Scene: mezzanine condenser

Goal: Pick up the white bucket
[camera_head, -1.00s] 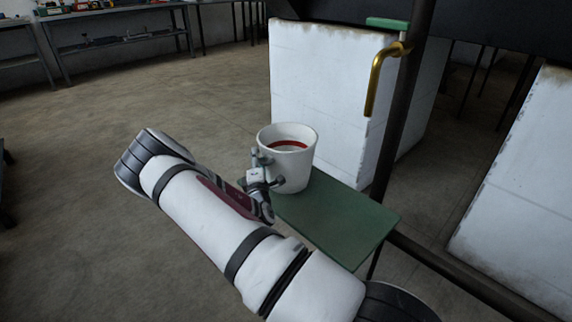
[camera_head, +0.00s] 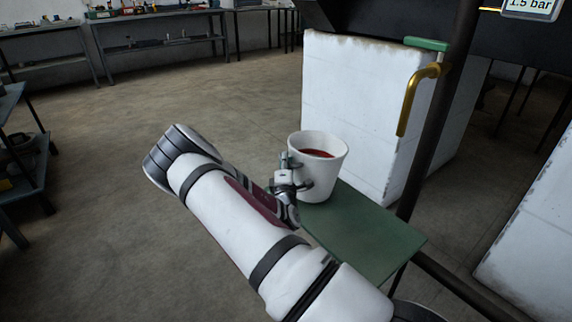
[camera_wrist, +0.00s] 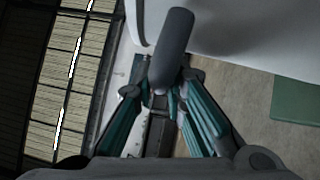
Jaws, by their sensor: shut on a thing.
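The white bucket (camera_head: 310,178) is upright in the head view, with something dark red inside it. It appears to hang just above the near left end of the green shelf (camera_head: 368,232). My gripper (camera_head: 303,184) is shut on the bucket's near left side; the exact contact of the fingers is hard to make out. In the wrist view the bucket's white wall (camera_wrist: 235,25) fills the top, with a dark grey rounded part in front of it. The green shelf (camera_wrist: 298,108) shows at the right, apart from the bucket there.
A dark post (camera_head: 440,125) stands right of the bucket, with a brass pipe (camera_head: 411,103) and green handle (camera_head: 427,44). A white block (camera_head: 350,105) stands behind. A dark bench (camera_head: 20,165) is at the left edge. The floor at left is open.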

